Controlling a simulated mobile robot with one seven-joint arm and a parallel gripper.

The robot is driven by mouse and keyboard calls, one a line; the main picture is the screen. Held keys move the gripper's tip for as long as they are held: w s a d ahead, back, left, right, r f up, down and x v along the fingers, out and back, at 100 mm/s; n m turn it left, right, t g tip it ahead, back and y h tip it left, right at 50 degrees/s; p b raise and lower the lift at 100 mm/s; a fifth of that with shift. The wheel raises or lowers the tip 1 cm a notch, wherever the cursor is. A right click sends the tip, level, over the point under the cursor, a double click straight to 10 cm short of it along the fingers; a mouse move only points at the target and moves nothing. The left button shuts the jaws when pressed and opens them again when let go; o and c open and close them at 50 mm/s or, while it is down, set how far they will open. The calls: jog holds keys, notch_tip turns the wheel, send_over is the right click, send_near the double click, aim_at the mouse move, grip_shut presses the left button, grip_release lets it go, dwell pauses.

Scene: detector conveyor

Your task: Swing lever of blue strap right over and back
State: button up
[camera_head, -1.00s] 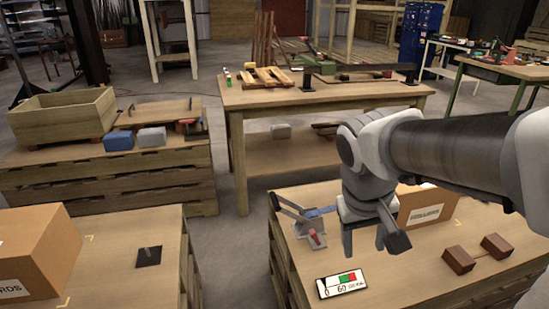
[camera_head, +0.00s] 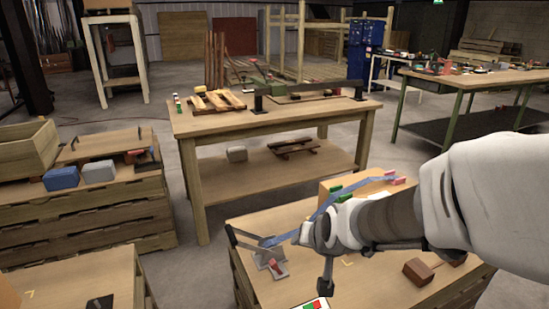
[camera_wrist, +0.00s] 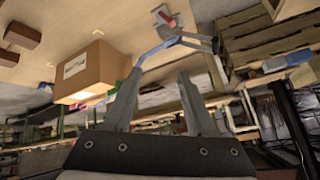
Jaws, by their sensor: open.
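The blue strap (camera_head: 340,192) runs over a cardboard box (camera_head: 327,187) on the near right pallet table; it also shows in the wrist view (camera_wrist: 152,52). At its left end is a grey buckle base (camera_head: 270,262) with a red part. The grey lever (camera_head: 243,240) slants up to the left from it, and in the wrist view the lever (camera_wrist: 201,45) lies just ahead of the fingers. My gripper (camera_wrist: 158,75) is open, with nothing between its fingers and the lever apart from it. In the head view my arm hides most of the gripper and part of the strap.
A brown wooden piece (camera_head: 418,271) and a partly seen gauge card (camera_head: 312,304) lie on the same table. A workbench (camera_head: 215,125) stands behind, across a strip of bare floor. A pallet stack with blue and grey blocks (camera_head: 62,178) is at left.

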jog(key=w+a+f+t+p, duration=0.1)
jog(key=w+a+f+t, duration=0.15)
jog(key=w+f, duration=0.4)
jog(key=n+t+y+p, duration=0.3)
jog(key=n+t+y, duration=0.3)
jog(key=n, duration=0.3)
send_near(235, 243)
jog(key=b+x, duration=0.2)
jog(key=x, duration=1)
jog(key=shift+w+a+b, duration=0.1)
jog(key=shift+w+b, duration=0.05)
jog(key=shift+b, duration=0.25)
grip_shut()
dwell(0.6)
